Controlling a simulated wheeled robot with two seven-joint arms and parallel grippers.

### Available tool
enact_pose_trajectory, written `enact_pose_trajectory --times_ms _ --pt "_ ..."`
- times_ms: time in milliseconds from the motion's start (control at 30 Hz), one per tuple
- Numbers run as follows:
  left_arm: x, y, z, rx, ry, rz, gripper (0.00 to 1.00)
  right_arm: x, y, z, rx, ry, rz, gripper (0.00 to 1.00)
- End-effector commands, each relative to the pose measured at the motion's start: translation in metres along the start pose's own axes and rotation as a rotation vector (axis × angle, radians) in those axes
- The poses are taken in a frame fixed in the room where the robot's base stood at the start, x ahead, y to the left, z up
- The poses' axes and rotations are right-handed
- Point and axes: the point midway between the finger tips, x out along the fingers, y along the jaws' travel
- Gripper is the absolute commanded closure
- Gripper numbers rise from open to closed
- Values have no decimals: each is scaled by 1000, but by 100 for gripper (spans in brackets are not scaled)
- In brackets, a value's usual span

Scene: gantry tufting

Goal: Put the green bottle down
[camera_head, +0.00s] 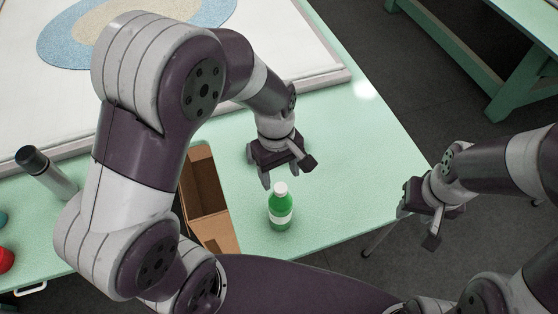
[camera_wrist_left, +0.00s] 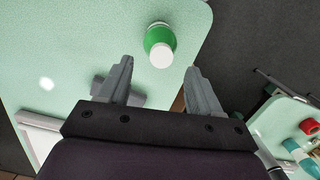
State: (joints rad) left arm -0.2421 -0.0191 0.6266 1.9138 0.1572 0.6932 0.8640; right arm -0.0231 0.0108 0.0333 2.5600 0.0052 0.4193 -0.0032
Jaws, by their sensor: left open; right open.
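The green bottle (camera_head: 281,208) has a white cap and a white label. It stands upright on the green table (camera_head: 340,170), right of the cardboard box. My left gripper (camera_head: 288,172) is open and empty, just behind and above the bottle in the head view. In the left wrist view the bottle (camera_wrist_left: 159,44) stands beyond the tips of the open fingers (camera_wrist_left: 158,68), apart from them. My right gripper (camera_head: 418,226) is open and empty, off the table's right edge.
An open cardboard box (camera_head: 208,200) lies left of the bottle. A dark-capped grey cylinder (camera_head: 46,172) and a red object (camera_head: 5,260) are at the far left. A framed white panel with a blue and beige tufted oval (camera_head: 70,40) fills the back. The table right of the bottle is clear.

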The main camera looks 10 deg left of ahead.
Motion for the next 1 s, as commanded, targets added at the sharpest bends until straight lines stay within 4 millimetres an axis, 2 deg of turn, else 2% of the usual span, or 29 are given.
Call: enact_pose_trajectory --times_ms 100,200,300,367,600,700,1000 --pt "-28 1 -1 0 3 5 36 4 0 1 0 0 0 57" --pt "-45 0 0 0 2 2 36 6 0 1 0 0 0 57" --pt "-55 -2 -1 13 4 1 36 6 0 1 0 0 0 57" --pt "-55 -10 -5 68 19 7 36 6 0 1 0 0 0 57" --pt "-36 -69 -24 583 174 16 36 6 0 1 0 0 0 57" --pt "-30 -84 -25 720 213 6 36 6 0 1 0 0 0 57" --pt "-29 -88 -25 773 227 1 36 6 0 1 0 0 0 57"
